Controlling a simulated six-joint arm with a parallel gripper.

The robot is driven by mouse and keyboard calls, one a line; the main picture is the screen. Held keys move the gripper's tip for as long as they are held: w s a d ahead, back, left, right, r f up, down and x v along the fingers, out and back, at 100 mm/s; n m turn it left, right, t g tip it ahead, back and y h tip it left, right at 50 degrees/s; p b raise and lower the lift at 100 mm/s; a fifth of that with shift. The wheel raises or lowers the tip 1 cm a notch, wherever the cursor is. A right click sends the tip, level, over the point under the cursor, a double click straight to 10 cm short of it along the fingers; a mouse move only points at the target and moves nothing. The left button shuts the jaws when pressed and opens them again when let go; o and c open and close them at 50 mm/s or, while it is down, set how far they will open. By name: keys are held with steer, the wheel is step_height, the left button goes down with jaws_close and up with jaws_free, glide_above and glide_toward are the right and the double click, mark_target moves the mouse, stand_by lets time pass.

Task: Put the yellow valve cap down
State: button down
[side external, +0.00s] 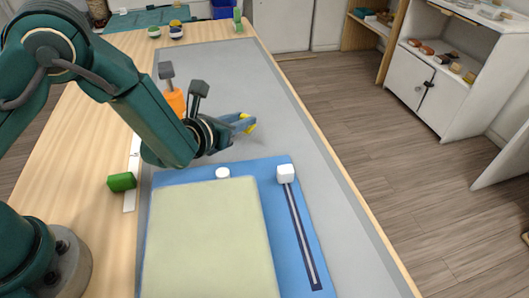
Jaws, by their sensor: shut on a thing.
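The yellow valve cap (250,127) shows as a small yellow patch at the tips of my gripper (246,123). My gripper is shut on it, and the grey fingers hide part of the cap. The gripper points to the right over the grey mat (285,130), beyond the far edge of the blue board. The cap seems to be held above the mat, but I cannot tell how high.
A blue board (305,222) with a pale green panel (210,240) and a white slider block (286,173) lies in front. A green block (122,182) sits at left. An orange object (175,102) stands behind my gripper. The mat's right side is clear.

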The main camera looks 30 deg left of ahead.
steer(key=shift+f, duration=1.2)
steer(key=shift+f, duration=0.1)
steer(key=c, duration=0.7)
jaws_free()
steer(key=shift+s, duration=0.1)
steer(key=v, duration=0.5)
steer(key=shift+r, duration=3.6)
